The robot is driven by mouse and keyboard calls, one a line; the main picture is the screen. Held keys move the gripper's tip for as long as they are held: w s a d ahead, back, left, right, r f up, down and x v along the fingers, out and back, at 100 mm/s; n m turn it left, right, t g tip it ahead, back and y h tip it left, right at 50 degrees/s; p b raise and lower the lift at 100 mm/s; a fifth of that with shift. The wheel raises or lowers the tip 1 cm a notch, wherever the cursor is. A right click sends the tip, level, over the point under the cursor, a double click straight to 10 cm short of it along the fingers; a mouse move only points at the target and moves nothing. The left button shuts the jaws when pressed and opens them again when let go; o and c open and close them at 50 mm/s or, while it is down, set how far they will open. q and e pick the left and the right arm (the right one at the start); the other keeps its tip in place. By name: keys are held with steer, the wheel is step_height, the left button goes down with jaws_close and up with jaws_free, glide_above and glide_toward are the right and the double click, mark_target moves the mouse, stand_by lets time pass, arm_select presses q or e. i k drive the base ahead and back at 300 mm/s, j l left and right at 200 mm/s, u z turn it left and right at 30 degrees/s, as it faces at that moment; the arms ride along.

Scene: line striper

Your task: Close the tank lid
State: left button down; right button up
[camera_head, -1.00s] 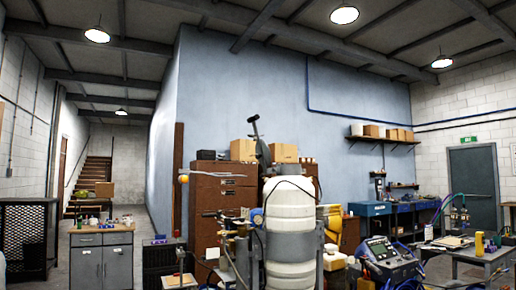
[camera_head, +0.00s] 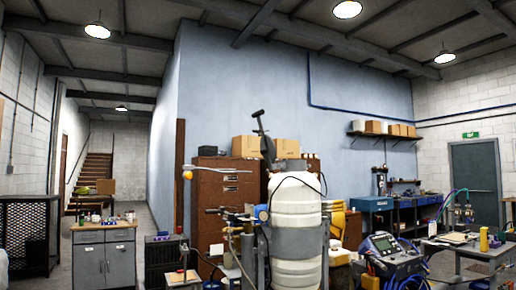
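The white tank (camera_head: 295,212) stands upright in the middle of the camera_head view, held in a grey metal frame. A black hose or cable runs over its upper part. A dark, narrow piece (camera_head: 268,148) stands up at the tank's top left; it looks like the lid raised open and seen nearly edge-on, but I cannot be sure. A dark stem (camera_head: 258,123) rises above it. The tank's opening cannot be made out. Neither of my grippers shows in this view.
Brown cabinets (camera_head: 223,190) with cardboard boxes (camera_head: 246,146) on top stand behind the tank. A blue machine with a screen (camera_head: 385,250) is close on the right. A grey workbench (camera_head: 103,258) stands at the left, with open floor between it and the blue wall.

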mark_target(269, 150)
steer(key=i+j+u, duration=0.85)
steer(key=u, duration=0.2)
steer(key=i+j+z, duration=0.1)
steer(key=i+z, duration=0.2)
steer(key=i, duration=0.25)
steer(key=i+j+z, duration=0.25)
steer(key=i, duration=0.3)
